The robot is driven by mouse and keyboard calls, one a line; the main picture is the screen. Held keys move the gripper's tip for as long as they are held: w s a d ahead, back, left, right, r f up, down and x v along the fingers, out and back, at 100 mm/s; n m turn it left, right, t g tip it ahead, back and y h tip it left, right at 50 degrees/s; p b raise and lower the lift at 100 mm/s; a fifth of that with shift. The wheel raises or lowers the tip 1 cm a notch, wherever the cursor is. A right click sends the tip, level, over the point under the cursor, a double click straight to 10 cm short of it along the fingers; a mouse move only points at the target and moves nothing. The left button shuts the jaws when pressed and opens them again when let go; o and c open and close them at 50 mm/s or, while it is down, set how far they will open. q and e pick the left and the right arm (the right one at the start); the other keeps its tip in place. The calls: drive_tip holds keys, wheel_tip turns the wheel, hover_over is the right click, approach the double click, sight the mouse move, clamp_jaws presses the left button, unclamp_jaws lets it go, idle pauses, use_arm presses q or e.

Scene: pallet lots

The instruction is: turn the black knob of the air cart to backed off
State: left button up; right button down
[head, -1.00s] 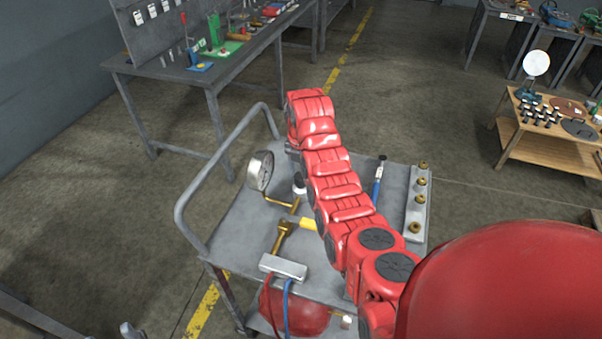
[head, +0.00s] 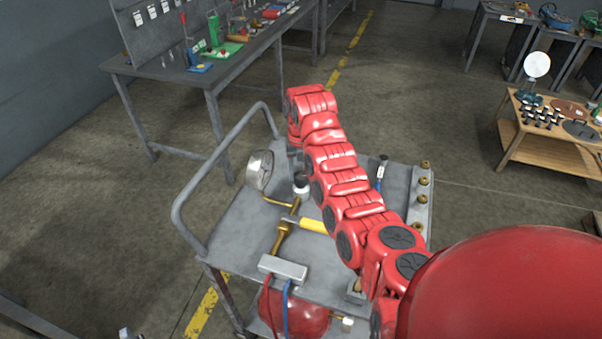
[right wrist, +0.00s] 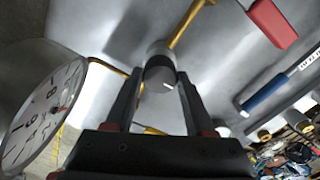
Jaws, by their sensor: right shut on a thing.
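The air cart (head: 245,235) is a grey wheeled cart with a tube handle. The black knob (head: 301,178) sits above a pale collar on its brass pipework, beside the round gauge (head: 260,170). In the right wrist view the knob (right wrist: 160,76) lies between the fingertips, its dark face with a short white mark toward the lower right. My right gripper (right wrist: 158,82) is shut on the knob. In the head view my red right arm hides most of this gripper. The gauge face (right wrist: 42,115) shows at the left of the wrist view. My left gripper is not in view.
A yellow handle (head: 313,226), a silver block (head: 283,268) with red and blue hoses, a blue-handled tool (head: 380,172) and a strip of brass fittings (head: 420,205) are on the cart. A workbench (head: 190,75) stands behind left, a wooden table (head: 540,150) at right.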

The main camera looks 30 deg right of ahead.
sight(301, 175)
drive_tip(key=shift+c, duration=1.3)
unclamp_jaws()
wheel_tip(301, 175, up, 17)
drive_tip(key=shift+r+b, duration=0.15)
drive_tip(key=shift+b, duration=0.3)
